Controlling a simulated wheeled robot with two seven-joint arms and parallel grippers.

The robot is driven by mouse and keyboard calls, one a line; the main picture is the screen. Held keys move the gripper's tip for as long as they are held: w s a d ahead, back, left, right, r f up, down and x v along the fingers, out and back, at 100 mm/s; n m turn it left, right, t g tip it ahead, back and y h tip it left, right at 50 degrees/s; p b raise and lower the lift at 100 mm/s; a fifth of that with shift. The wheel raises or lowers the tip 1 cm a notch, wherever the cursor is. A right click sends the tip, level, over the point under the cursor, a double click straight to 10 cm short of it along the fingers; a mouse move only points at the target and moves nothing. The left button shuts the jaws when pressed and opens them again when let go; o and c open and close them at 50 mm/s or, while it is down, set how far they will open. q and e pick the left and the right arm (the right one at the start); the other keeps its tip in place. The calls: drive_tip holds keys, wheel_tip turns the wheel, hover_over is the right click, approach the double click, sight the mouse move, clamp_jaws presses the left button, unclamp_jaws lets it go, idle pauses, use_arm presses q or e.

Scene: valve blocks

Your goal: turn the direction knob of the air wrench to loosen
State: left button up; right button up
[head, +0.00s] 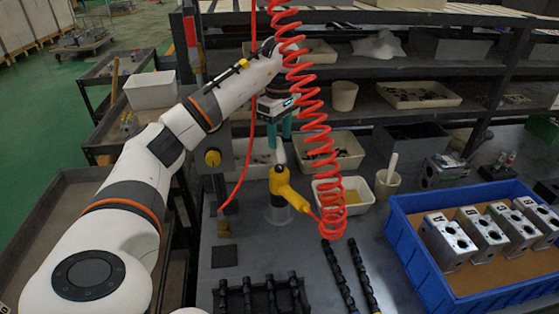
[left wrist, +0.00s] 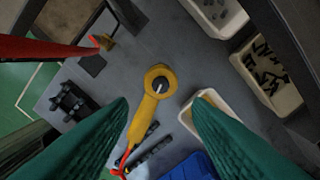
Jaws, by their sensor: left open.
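The yellow air wrench (head: 283,183) stands upright in a holder (head: 278,214) on the grey bench, its handle pointing to the lower right in the head view. In the left wrist view the wrench (left wrist: 150,110) is seen from above, with a dark round knob with a light bar (left wrist: 160,85) on its top. My left gripper (head: 279,140) is above the wrench, pointing down. Its green fingers (left wrist: 160,120) are wide apart and hold nothing, one on each side of the wrench in the left wrist view. The right gripper does not show.
A red coiled hose (head: 305,90) hangs in front of my left wrist, near the wrench. A blue crate (head: 408,245) with metal valve blocks (head: 447,240) stands at the right. White bins (head: 342,193) stand behind the wrench. Black racks (head: 262,297) lie at the front.

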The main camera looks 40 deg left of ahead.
sight(279, 166)
use_arm(q)
wheel_tip(279, 166, down, 8)
drive_tip(key=shift+a+r+p, duration=0.15)
drive_tip(key=shift+p, duration=0.45)
drive_tip(key=shift+f, duration=0.6)
clamp_jaws()
